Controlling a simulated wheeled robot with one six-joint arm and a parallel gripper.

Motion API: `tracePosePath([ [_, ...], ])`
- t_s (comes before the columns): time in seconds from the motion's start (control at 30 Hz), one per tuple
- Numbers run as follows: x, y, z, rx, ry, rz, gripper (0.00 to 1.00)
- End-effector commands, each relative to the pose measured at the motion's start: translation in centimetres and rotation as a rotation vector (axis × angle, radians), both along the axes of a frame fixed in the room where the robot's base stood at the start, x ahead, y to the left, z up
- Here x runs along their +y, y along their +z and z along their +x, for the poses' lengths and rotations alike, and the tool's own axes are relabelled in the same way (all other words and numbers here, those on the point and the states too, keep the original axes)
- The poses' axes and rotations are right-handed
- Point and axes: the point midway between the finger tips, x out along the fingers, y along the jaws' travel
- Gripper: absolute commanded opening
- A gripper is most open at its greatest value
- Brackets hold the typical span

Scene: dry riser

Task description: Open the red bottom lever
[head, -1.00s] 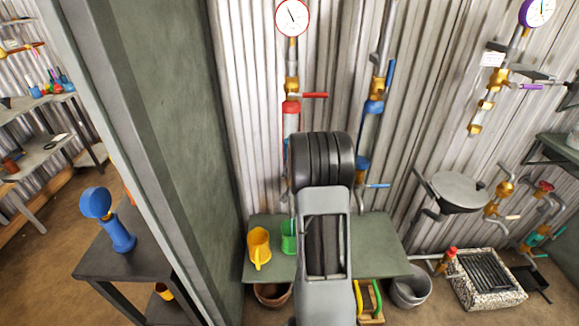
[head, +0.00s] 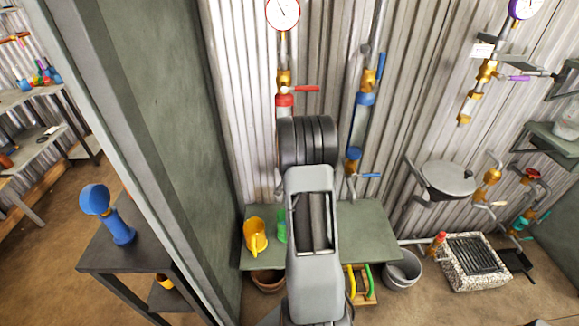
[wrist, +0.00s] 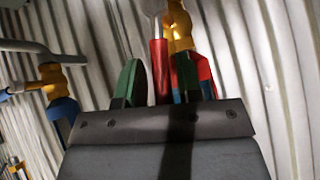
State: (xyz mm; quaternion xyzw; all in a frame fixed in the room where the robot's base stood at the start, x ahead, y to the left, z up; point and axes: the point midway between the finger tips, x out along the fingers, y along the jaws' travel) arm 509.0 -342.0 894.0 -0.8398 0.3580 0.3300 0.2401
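In the wrist view a red lever handle (wrist: 159,68) runs from a metal end down between the two green-padded fingers of my gripper (wrist: 157,84). The fingers stand apart on either side of it, with a narrow gap at the right. I cannot tell whether either finger touches it. A brass valve body (wrist: 179,28) is just beyond the fingers. In the head view my arm hides the gripper and the lower part of the red-banded pipe. The upper red lever (head: 305,88) sticks out to the right from its brass valve (head: 284,80).
The blue-banded pipe (head: 362,110) with a lower blue lever (head: 370,175) stands to the right. A green table (head: 375,230) below holds a yellow jug (head: 255,236) and a green mug (head: 282,227). A grey-green wall (head: 178,120) stands close at left.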

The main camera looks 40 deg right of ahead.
Motion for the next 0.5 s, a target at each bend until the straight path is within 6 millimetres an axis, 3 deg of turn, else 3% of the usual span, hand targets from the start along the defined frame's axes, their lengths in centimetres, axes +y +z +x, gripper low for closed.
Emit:
tracePosePath([
  [0.1,0.0,0.2,0.1,-0.003,0.001,-0.002,0.43],
  [0.37,0.1,0.5,0.1,-0.006,0.001,-0.004,0.43],
  [0.5,0.6,1.7,-0.5,-0.007,0.001,-0.005,0.43],
])
